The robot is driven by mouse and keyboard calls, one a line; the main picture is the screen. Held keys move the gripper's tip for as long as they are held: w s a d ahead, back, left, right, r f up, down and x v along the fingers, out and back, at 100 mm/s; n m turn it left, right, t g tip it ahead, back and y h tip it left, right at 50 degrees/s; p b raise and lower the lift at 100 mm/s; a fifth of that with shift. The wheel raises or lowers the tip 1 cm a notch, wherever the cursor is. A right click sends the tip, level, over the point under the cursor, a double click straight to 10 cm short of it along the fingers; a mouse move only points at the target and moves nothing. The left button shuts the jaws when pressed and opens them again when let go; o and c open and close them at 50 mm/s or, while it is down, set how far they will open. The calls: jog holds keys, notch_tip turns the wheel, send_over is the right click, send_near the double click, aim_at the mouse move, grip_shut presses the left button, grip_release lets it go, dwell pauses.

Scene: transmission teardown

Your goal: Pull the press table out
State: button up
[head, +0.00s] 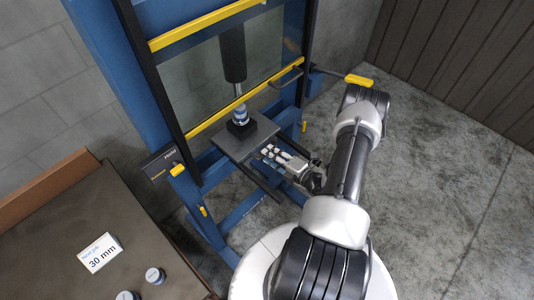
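The press table (231,146) is a flat dark grey plate inside the blue press frame (107,63). A black block (241,129) stands on it, with a metallic and blue cylindrical part (239,111) upright on top. My gripper (268,151) reaches in from the right, at the front right edge of the table. Its fingers point left toward the plate. Whether they touch the edge or hold anything there is too small to tell, and so is whether they are open or shut.
The dark press ram (232,56) hangs directly above the cylindrical part. Yellow-edged guard bars (245,99) cross the frame behind the table. A yellow-handled lever (358,81) sticks out right. A brown workbench (65,285) with a "30 mm" card (100,253) stands front left. Floor at right is clear.

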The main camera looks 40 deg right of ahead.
jog(key=shift+x, duration=1.4)
grip_shut()
